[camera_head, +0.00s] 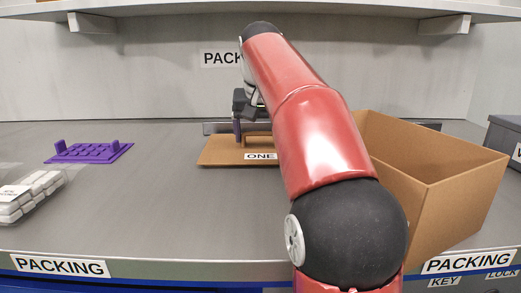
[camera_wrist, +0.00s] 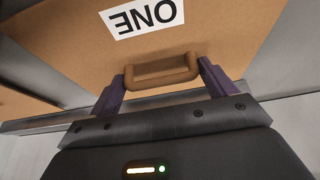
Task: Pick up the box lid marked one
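The box lid marked ONE (camera_head: 220,151) is a flat brown panel that appears to lie on the grey worktop, left of my arm. In the wrist view the lid (camera_wrist: 60,50) fills the upper part, with its white ONE label upside down. A brown handle (camera_wrist: 163,71) rises from the lid. My gripper (camera_wrist: 163,76) is at the handle, with one purple finger at each end of it. No clear gap shows between fingers and handle, but whether they press on it cannot be told. In the head view my gripper (camera_head: 241,130) is low over the lid, partly hidden by my arm.
An open brown box (camera_head: 460,205) stands right of my arm, which hides part of it. A purple pegged tray (camera_head: 88,151) and white packs (camera_head: 30,194) are at left. A grey bin (camera_head: 505,135) is at far right. Worktop between tray and lid is clear.

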